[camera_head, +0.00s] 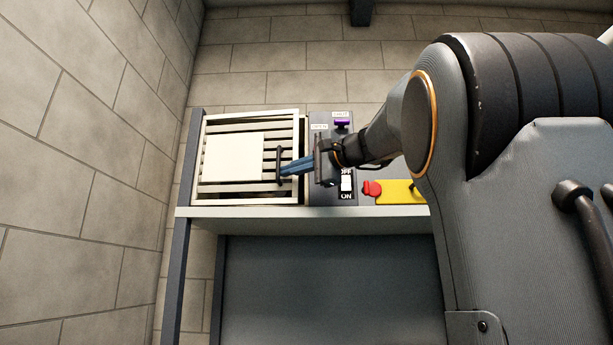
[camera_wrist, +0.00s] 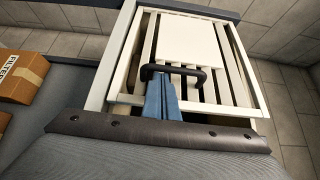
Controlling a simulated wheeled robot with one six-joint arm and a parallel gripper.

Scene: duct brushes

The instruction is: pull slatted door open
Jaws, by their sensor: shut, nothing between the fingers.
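The slatted door (camera_head: 210,182) is a pale frame with horizontal slats and a cream plate on it, at the left of the unit in the head view. It also shows in the wrist view (camera_wrist: 232,62). Its dark bar handle (camera_head: 279,160) is on the right side of the door, and in the wrist view the handle (camera_wrist: 190,69) is at the fingertips. My gripper (camera_head: 285,170) has blue fingers shut together with nothing between them. The fingertips (camera_wrist: 161,82) are at the handle; I cannot tell whether they touch it. A gap along the handle side suggests the door is slightly ajar.
A pale ledge (camera_head: 320,212) runs below. A block wall (camera_head: 80,160) stands at left. A brown box (camera_wrist: 22,76) shows in the wrist view.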

